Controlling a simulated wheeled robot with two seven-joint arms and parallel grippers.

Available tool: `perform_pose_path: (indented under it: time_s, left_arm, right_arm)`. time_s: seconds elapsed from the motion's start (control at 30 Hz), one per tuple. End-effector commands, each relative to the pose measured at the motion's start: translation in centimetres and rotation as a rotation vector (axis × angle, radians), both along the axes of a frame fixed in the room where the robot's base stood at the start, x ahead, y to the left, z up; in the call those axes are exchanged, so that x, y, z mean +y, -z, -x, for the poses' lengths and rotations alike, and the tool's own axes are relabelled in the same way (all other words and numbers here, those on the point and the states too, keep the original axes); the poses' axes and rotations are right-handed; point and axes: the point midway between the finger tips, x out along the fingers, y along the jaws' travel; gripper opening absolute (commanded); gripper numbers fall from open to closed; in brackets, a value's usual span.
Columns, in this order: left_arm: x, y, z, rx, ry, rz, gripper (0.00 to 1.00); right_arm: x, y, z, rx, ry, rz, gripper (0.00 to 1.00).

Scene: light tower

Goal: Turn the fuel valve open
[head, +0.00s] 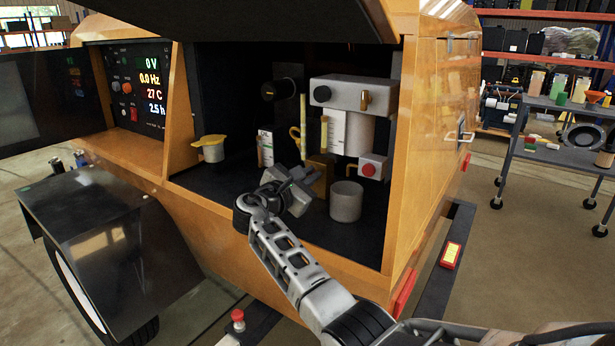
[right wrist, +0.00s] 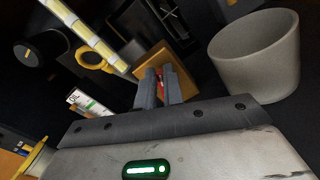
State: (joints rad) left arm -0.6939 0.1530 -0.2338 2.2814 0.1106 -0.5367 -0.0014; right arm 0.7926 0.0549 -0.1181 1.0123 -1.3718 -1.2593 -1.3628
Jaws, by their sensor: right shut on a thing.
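The fuel valve appears to be the brass-coloured block (head: 321,170) low inside the open bay of the orange tower housing. It also shows in the right wrist view (right wrist: 152,58), with a small red part (right wrist: 161,81) at its front, between my fingers. My right gripper (head: 309,180) reaches into the bay from the front. In the right wrist view its two grey fingers (right wrist: 160,88) are closed on that red part, likely the valve handle. The fingers hide most of the handle, so its angle cannot be told. My left gripper is out of view.
A grey cup-like cylinder (head: 346,201) stands close right of my gripper. A yellow dipstick loop (head: 295,134), a red button box (head: 372,168) and a yellow-capped filler (head: 210,148) are nearby. The control panel (head: 138,88) is lit at left.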

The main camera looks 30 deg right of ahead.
Motion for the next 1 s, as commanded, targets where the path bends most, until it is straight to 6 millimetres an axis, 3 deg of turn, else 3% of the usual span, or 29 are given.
perform_pose_path:
  time_s: [0.37,1.0]
  left_arm:
    - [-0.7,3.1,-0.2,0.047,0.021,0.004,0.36]
    - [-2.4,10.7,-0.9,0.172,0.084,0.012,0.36]
  right_arm:
    - [-0.2,0.8,0.5,-0.33,0.0,-0.139,0.0]
    - [-0.3,1.9,0.9,-0.857,0.001,-0.359,0.0]
